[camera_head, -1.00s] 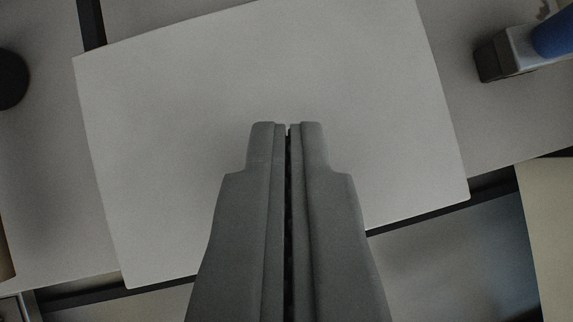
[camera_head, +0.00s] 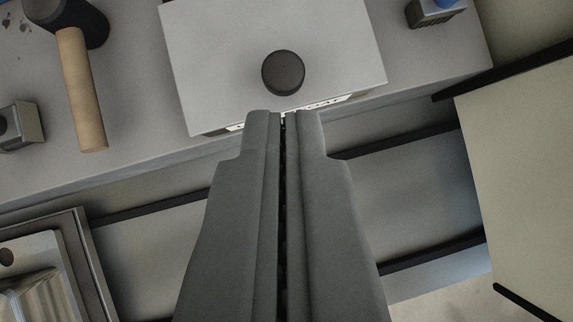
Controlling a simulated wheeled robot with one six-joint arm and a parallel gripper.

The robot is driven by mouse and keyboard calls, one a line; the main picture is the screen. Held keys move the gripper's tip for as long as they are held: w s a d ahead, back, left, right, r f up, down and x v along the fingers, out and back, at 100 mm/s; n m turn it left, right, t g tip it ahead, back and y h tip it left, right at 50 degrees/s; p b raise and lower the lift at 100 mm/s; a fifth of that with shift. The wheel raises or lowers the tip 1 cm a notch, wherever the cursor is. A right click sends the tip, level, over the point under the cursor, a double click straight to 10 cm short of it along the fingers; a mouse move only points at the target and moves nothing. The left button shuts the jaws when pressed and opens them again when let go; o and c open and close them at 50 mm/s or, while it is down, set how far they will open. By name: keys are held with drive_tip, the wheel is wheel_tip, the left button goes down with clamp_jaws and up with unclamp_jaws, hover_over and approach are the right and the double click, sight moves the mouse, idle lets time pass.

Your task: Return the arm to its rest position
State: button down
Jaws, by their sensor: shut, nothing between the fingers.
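My gripper (camera_head: 284,113) is in the lower middle of the view. Its two grey fingers are shut against each other with nothing between them. The fingertips overlap the near edge of a white box-like object (camera_head: 215,70) in the picture. I cannot tell whether they touch it. A dark round knob or lid (camera_head: 283,72) sits on its top, just beyond the fingertips.
A mallet with a wooden handle (camera_head: 80,95) lies on the grey counter (camera_head: 135,90). A small metal block (camera_head: 22,124) is at the left. A brush-like item (camera_head: 432,12) is at the top right. A metal sink (camera_head: 40,255) is at the lower left, a pale panel (camera_head: 525,170) at the right.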

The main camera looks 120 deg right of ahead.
drive_tip(key=shift+v, duration=2)
